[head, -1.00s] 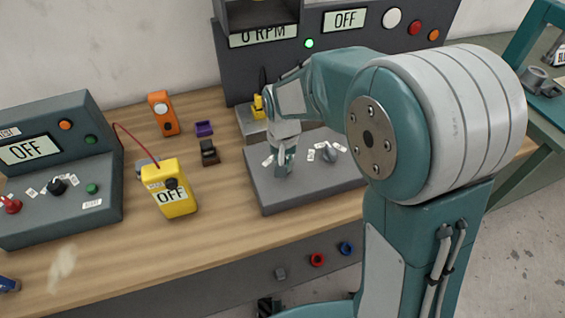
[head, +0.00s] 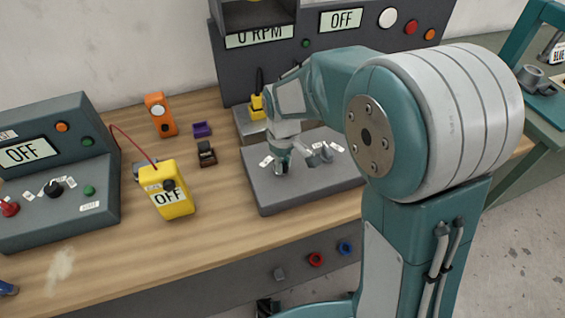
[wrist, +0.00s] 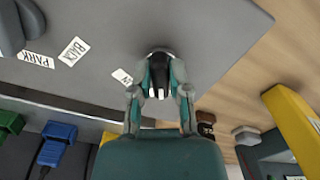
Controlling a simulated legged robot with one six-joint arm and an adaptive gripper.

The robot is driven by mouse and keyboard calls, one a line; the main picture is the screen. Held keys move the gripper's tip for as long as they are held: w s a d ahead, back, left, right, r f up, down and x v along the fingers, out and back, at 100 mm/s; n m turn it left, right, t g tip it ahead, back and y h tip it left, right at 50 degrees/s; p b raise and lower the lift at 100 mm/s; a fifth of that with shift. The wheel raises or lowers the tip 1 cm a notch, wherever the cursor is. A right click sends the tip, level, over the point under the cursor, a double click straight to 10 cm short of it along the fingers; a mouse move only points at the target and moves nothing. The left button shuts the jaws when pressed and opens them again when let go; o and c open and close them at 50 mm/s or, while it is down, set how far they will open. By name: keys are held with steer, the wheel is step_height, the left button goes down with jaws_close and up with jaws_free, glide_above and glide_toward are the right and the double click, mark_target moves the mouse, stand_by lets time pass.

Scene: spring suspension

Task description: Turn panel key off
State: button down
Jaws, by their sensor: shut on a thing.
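The panel key (wrist: 160,68) is a dark knob with a white stripe on the grey panel (head: 315,190). In the wrist view my gripper (wrist: 160,94) is shut on it, one finger on each side. A small white label (wrist: 122,76) lies just left of the key. The upright panel's display (head: 341,20) reads OFF. The small green lamp (head: 306,43) beside it looks dark.
A second knob (head: 322,152) stands right of my gripper on the panel. A yellow box (head: 167,190) reading OFF sits left of the panel, tethered by a red wire to a grey console (head: 75,195).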

steer(key=shift+w+r+n, duration=0.1)
steer(key=shift+w+n, duration=0.05)
steer(key=shift+n, duration=0.25)
steer(key=c, duration=0.6)
jaws_free()
steer(key=shift+a, duration=0.1)
step_height(320, 180, up, 12)
stand_by(0.4)
